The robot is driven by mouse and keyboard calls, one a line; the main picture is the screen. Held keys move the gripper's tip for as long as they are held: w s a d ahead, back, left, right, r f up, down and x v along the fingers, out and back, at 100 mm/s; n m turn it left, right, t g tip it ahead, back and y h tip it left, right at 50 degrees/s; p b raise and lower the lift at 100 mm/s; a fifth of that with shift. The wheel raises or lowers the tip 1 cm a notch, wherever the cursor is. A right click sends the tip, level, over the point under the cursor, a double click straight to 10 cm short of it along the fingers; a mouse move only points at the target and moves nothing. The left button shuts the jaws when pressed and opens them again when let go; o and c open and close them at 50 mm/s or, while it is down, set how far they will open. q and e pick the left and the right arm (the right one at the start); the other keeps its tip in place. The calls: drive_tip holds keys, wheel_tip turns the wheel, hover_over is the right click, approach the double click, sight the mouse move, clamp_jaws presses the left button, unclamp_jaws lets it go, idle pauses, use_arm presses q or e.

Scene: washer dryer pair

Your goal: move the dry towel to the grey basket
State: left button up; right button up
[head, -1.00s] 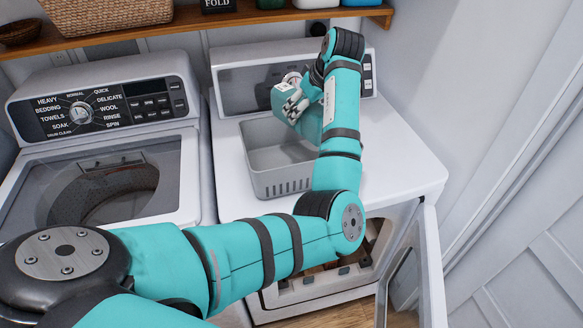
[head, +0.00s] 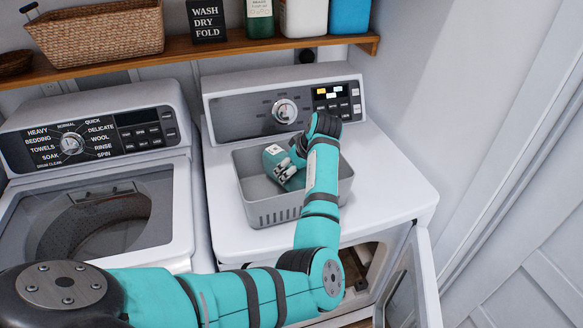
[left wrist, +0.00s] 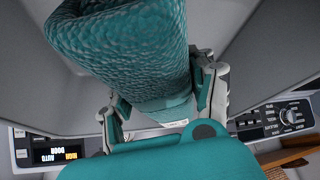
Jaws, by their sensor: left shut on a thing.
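The grey basket (head: 272,213) stands on top of the dryer, its inside partly hidden by my left arm. My left gripper (head: 284,172) is low over the basket, with its fingers at or below the rim level. In the left wrist view, a rolled teal towel (left wrist: 135,45) with a bumpy weave is held between both fingers of the gripper (left wrist: 165,105). In the head view the towel is mostly hidden and hard to tell from the teal gripper. I cannot tell whether the towel touches the basket floor. My right gripper is not in view.
The dryer (head: 395,190) has its front door (head: 415,280) open, and its top is clear right of the basket. The washer (head: 110,220) stands left. Above, a wooden shelf (head: 230,46) holds a wicker basket (head: 100,35), a sign (head: 207,20) and bottles.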

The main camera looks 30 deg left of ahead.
use_arm(q)
drive_tip(key=shift+f, duration=0.5)
drive_tip(key=o, duration=1.4)
drive_tip(key=shift+r, duration=0.1)
